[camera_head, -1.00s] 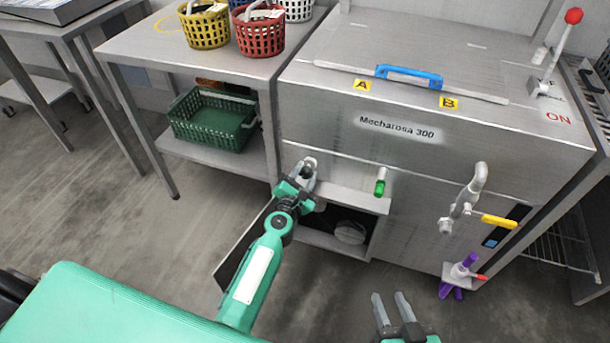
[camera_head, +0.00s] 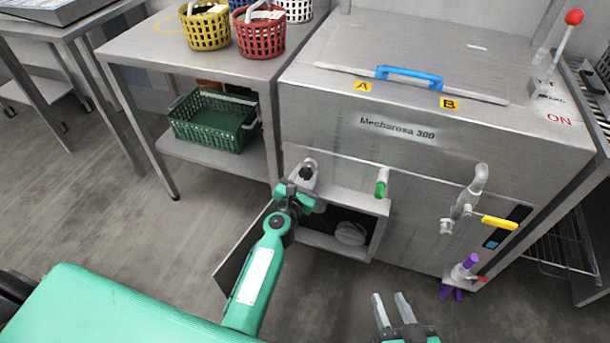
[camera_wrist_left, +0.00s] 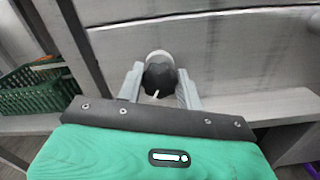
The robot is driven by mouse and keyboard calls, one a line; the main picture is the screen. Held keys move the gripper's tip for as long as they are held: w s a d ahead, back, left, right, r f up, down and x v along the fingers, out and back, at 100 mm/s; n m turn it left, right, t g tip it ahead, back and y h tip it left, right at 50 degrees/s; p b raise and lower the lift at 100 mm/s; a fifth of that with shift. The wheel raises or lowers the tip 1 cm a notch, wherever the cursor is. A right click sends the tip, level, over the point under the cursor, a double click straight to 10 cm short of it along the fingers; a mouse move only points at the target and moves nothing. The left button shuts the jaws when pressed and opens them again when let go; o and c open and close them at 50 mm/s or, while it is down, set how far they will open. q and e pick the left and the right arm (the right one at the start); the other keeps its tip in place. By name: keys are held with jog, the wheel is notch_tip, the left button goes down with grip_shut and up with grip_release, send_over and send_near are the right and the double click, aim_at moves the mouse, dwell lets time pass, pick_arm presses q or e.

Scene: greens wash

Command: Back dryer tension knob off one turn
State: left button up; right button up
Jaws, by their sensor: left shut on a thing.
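The tension knob (camera_wrist_left: 160,78) is a dark knob with a white pointer mark, on a pale round mount on the steel front of the machine marked Mecharosa 300 (camera_head: 400,130). In the left wrist view it sits between my left gripper's fingers (camera_wrist_left: 160,86), and the white mark points down and slightly left. In the head view my left gripper (camera_head: 303,177) is at the machine's left front, shut on the knob, and mostly hides it. My right gripper (camera_head: 392,306) is at the bottom of the head view, its fingers apart and empty.
Below the knob is an open compartment (camera_head: 322,222) with its door swung out on the left. A green-tipped handle (camera_head: 381,182), a pipe with a yellow lever (camera_head: 498,222) and a purple fitting (camera_head: 466,266) stick out to the right. A green crate (camera_head: 213,122) sits on the left shelf.

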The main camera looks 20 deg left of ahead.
pick_arm(q)
jog(key=o, duration=1)
jog(key=shift+s+a+b, duration=0.2)
jog(key=shift+s+b, duration=0.55)
jog(key=shift+s, duration=6.15)
pick_arm(e)
jog(key=w+d+r+t, duration=0.1)
jog(key=w+r+t, duration=0.2)
jog(key=r, duration=0.3)
jog(key=shift+w+d+r+t, duration=0.2)
jog(key=shift+w+d+t, duration=0.1)
jog(key=shift+t, duration=0.3)
